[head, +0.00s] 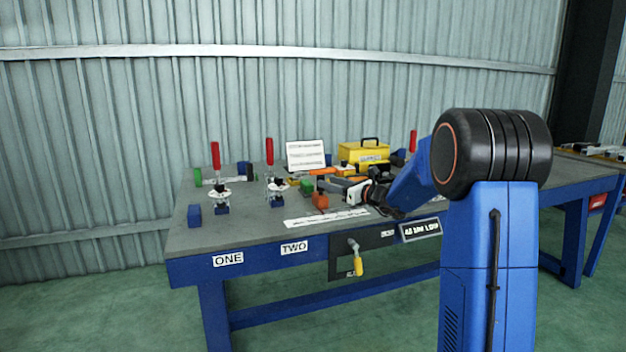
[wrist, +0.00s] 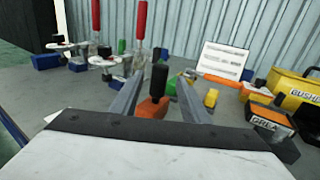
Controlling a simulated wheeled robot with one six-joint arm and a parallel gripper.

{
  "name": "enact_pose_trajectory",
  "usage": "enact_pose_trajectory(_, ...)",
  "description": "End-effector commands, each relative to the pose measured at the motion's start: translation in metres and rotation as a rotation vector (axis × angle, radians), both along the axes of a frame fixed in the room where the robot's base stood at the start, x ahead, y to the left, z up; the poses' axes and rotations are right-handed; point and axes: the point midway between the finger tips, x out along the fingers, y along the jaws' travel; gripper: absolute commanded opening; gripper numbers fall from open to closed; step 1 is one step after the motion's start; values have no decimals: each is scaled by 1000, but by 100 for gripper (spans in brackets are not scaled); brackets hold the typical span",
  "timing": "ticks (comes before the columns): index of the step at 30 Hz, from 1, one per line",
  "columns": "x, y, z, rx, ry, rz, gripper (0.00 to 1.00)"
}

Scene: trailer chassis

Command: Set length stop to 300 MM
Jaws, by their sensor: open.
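An orange block (head: 320,201) stands on the workbench, just behind a white printed strip (head: 325,218) near the front edge; I take it to be the length stop. In the wrist view the orange block (wrist: 151,110) carries an upright black handle (wrist: 158,82). My gripper (wrist: 157,84) is open, with one grey finger on each side of the handle in that view. Contact cannot be told. In the head view my gripper (head: 328,184) reaches in from the right, close to the block. The numbers on the strip are too small to read.
Red-handled clamps (head: 269,152) and blue blocks (head: 194,215) stand on the left of the bench. A white sign (head: 306,155), a yellow box (head: 363,156) and an orange-black grease box (wrist: 269,121) are behind and to the right. A yellow-handled crank (head: 357,262) hangs at the front.

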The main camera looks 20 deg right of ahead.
Motion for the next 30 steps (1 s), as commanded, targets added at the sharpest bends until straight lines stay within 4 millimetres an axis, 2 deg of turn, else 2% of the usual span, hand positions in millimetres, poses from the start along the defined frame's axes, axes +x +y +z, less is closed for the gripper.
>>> enact_pose_trajectory(9, 49, 28, 0, -1, 0, 2, 42)
enact_pose_trajectory(15, 69, 39, 0, -1, 0, 2, 42)
enact_pose_trajectory(21, 77, 43, 0, -1, 0, 0, 42)
enact_pose_trajectory(29, 78, 43, 0, -1, 0, 0, 42)
enact_pose_trajectory(30, 78, 43, 0, -1, 0, 0, 32)
